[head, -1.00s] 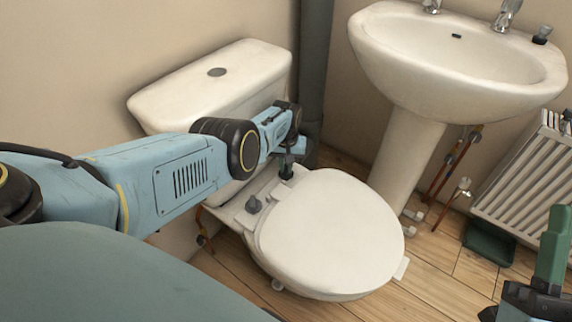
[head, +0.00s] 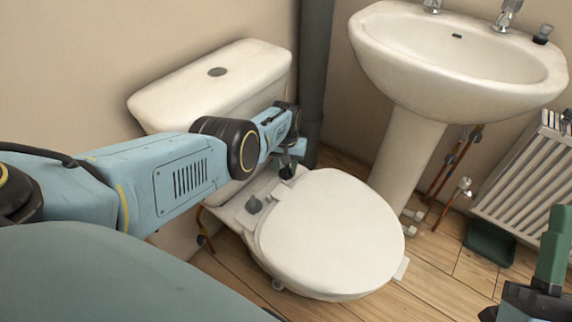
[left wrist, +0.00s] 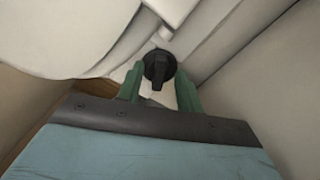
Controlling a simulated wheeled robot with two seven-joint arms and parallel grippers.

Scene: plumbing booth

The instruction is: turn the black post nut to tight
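The black post nut (left wrist: 159,67) shows in the left wrist view with a raised grip bar on top. It stands between the two green fingers of my left gripper (left wrist: 160,78), with a small gap seen on either side. In the head view my left gripper (head: 291,158) is low over the back of the toilet, just above the dark nut (head: 287,173), which it partly hides. A second, grey nut (head: 254,205) sits at the hinge nearer me. My right gripper (head: 550,250) is partly in view at the lower right, away from the toilet; its finger gap does not show.
The toilet's closed lid (head: 330,235) lies in front of the nuts and the cistern (head: 215,85) rises behind them. A dark pipe (head: 315,75) runs up close beside my left gripper. A sink (head: 455,60), radiator (head: 525,185) and green tray (head: 489,244) stand to the right.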

